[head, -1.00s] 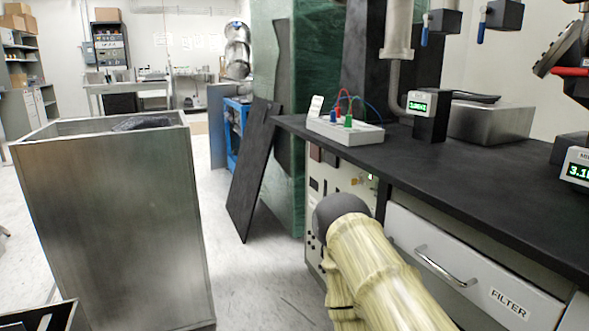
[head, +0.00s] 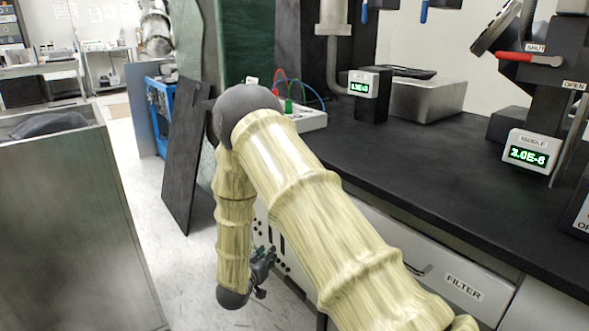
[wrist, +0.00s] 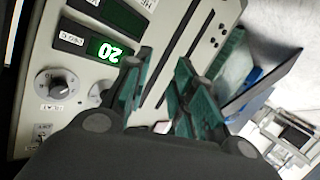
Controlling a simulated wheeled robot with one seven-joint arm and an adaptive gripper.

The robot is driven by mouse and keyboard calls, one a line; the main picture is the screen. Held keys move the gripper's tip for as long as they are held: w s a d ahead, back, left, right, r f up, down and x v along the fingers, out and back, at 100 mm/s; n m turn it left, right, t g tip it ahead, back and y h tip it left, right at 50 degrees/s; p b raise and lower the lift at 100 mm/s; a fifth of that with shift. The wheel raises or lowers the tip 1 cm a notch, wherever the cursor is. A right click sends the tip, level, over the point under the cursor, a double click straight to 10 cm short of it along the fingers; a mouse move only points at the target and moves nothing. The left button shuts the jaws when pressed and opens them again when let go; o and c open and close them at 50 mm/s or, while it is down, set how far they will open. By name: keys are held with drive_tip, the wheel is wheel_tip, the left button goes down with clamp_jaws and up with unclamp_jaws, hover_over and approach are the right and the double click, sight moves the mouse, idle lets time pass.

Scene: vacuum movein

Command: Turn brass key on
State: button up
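No brass key can be made out in either view; my gripper and arm cover part of the panel. The control panel (wrist: 62,112) fills the left of the wrist view, turned on its side. It has a lit green display (wrist: 108,50) reading 20 and a round dial (wrist: 56,84). My gripper (wrist: 160,66) has its two green-padded fingers apart over the panel, with nothing seen held. In the head view my gripper (head: 262,272) hangs low at the front of the panel, below the bench top.
The black bench top (head: 400,160) lies above and right of my arm, with a FILTER drawer (head: 455,285) under it. A dark board (head: 185,155) leans left of my arm. A metal bin (head: 75,230) stands at left. Floor between them is clear.

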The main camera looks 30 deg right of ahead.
drive_tip(key=w+d+r+m+g+h+p, duration=0.1)
drive_tip(key=w+r+m+g+h, duration=0.15)
drive_tip(key=r, duration=0.65)
drive_tip(key=w+d+r+m+g+h, duration=0.1)
drive_tip(key=d+r+m+g+h, duration=0.2)
drive_tip(key=r, duration=0.5)
drive_tip(key=w+r+m+g+h+p, duration=0.1)
drive_tip(key=r+m+g, duration=0.25)
drive_tip(key=r, duration=0.55)
drive_tip(key=w+d+t+b, duration=0.1)
drive_tip(key=d+b, duration=0.2)
drive_tip(key=d, duration=0.7)
drive_tip(key=shift+d+f, duration=0.2)
drive_tip(key=shift+d, duration=0.1)
clamp_jaws()
